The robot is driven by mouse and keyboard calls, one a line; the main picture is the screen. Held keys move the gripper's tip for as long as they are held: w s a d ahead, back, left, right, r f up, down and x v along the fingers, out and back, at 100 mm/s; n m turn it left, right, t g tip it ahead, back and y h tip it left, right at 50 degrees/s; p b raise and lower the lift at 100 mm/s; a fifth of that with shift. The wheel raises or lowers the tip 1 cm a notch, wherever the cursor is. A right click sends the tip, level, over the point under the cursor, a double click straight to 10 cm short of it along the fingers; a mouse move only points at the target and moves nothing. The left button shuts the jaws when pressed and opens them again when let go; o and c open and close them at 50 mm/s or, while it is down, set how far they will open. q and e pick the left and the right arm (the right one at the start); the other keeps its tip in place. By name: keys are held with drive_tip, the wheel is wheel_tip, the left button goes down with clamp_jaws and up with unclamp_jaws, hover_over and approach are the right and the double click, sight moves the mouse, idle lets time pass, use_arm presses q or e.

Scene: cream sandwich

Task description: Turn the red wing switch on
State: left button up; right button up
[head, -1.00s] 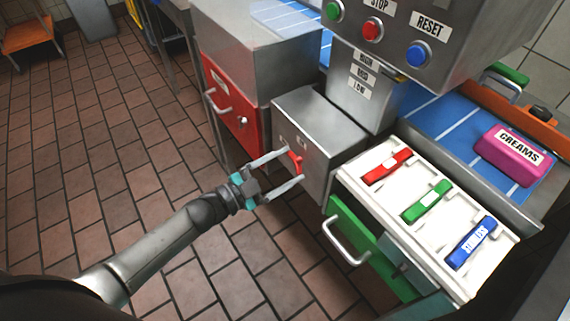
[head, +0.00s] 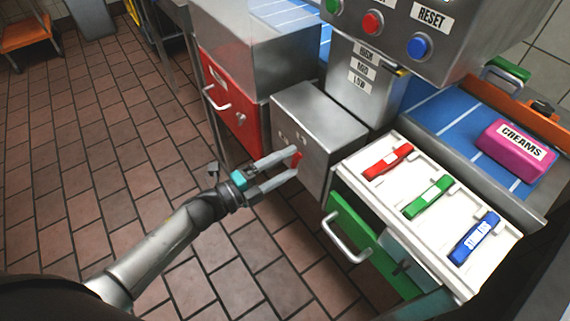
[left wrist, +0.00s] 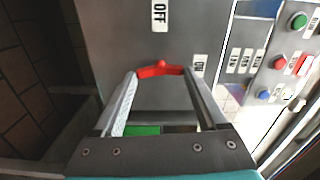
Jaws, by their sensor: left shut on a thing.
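The red wing switch (head: 297,160) sits on the front face of a small grey metal box (head: 318,118). In the left wrist view the switch (left wrist: 160,69) spans the space between the fingertips, its small raised tip pointing towards the OFF label (left wrist: 159,14). An ON label (left wrist: 199,66) is to its right. My left gripper (head: 291,162) reaches in from the left and is shut on the switch, one finger on each wing; the gripper (left wrist: 160,78) also shows in the wrist view. My right gripper is not in view.
A red drawer (head: 232,98) with a handle is left of the box. A control panel with buttons (head: 373,22) hangs above.

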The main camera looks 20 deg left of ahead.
use_arm(q)
drive_tip(key=shift+m, duration=0.6)
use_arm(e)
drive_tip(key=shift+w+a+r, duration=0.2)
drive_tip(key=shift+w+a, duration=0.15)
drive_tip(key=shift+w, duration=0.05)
use_arm(q)
drive_tip(key=o, duration=1.3)
